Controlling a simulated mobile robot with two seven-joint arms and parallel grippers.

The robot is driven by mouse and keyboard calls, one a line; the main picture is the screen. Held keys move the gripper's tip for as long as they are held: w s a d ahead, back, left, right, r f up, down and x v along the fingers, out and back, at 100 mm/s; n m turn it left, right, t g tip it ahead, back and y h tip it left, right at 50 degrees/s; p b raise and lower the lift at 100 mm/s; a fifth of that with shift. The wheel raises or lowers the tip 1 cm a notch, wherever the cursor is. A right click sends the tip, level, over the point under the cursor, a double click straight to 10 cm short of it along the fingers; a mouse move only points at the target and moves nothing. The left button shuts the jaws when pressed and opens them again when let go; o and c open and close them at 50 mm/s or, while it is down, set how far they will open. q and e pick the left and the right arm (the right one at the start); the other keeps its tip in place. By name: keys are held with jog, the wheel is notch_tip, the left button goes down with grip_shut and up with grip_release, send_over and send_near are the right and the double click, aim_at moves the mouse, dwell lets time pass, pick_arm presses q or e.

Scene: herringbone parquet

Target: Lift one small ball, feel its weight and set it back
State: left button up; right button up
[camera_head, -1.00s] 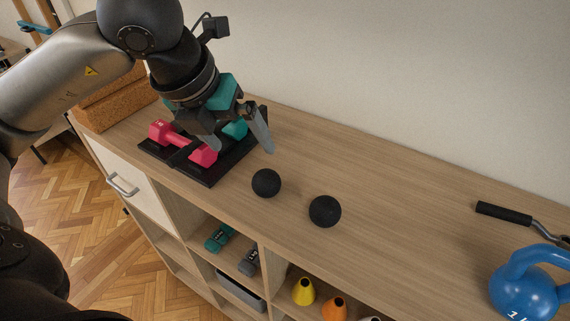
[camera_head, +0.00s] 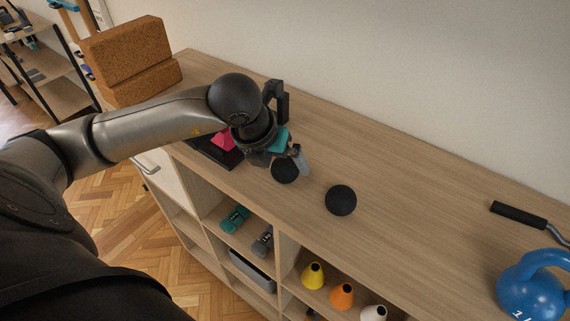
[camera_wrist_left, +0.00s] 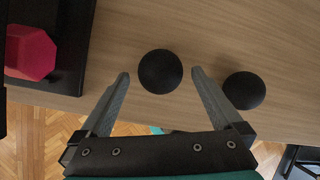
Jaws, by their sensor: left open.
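Two small black balls lie on the wooden cabinet top (camera_head: 420,215). The left ball (camera_head: 285,172) is partly covered by my left gripper (camera_head: 288,161) in the head view. The right ball (camera_head: 341,200) lies clear of it, a short way to the right. In the left wrist view the left ball (camera_wrist_left: 160,71) sits between the two spread fingertips of the gripper (camera_wrist_left: 160,77), with a gap on each side. The right ball (camera_wrist_left: 244,90) is just outside the right finger there. The gripper is open and holds nothing. My right gripper is out of view.
A black tray (camera_head: 222,157) with a pink dumbbell (camera_head: 224,141) is left of the gripper. Cork blocks (camera_head: 125,52) stand at the far left end. A blue kettlebell (camera_head: 530,290) and a black-handled bar (camera_head: 519,214) are at the right. The middle top is free.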

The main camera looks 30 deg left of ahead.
pick_arm(q)
jog(key=shift+x, duration=0.85)
jog(key=shift+r, duration=0.1)
jog(key=shift+c, duration=0.2)
grip_shut()
jog(key=shift+w, duration=0.1)
